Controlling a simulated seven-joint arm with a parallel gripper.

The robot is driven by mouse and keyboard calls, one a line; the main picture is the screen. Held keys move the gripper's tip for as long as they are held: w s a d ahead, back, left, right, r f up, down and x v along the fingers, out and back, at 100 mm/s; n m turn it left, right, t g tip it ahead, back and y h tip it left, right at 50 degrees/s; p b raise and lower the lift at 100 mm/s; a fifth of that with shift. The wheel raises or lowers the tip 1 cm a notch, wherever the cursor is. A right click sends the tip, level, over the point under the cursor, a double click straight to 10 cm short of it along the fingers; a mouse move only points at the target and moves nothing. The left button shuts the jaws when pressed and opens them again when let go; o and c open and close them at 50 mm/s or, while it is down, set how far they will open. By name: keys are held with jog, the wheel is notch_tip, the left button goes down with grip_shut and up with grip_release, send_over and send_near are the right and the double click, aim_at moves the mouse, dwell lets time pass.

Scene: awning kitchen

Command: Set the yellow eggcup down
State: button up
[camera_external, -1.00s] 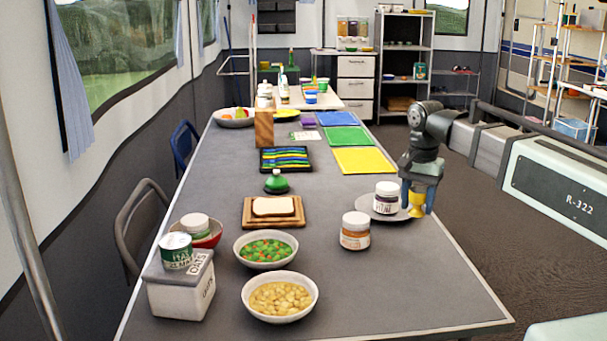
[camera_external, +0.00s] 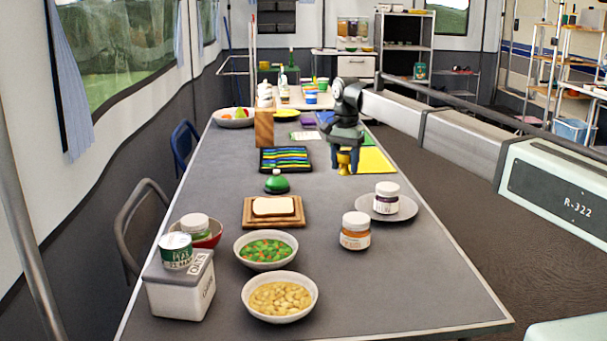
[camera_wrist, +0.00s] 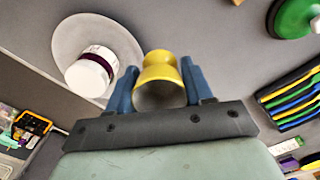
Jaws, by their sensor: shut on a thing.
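The yellow eggcup (camera_external: 344,160) is between the blue fingers of my gripper (camera_external: 346,165). In the external view it is over the near left part of the yellow mat; I cannot tell whether it touches anything below. In the wrist view the eggcup (camera_wrist: 160,76) shows its waist and one open end, and my gripper (camera_wrist: 162,85) is shut on it from both sides.
A grey plate (camera_external: 408,211) with a white jar (camera_external: 386,198) stands nearer the camera. The yellow mat (camera_external: 374,161) lies beside a dark tray of coloured strips (camera_external: 286,160). A wooden block (camera_external: 264,128) and a green bell-shaped item (camera_external: 277,182) stand left.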

jog(key=m, duration=0.1)
send_over(331, 197)
jog(key=shift+m, duration=0.4)
notch_tip(331, 197, down, 10)
jog(key=shift+w+r, duration=0.1)
jog(key=shift+r, duration=0.05)
dwell(0.3)
jog(key=o, duration=1)
jog(key=shift+o, duration=0.2)
notch_tip(331, 197, up, 12)
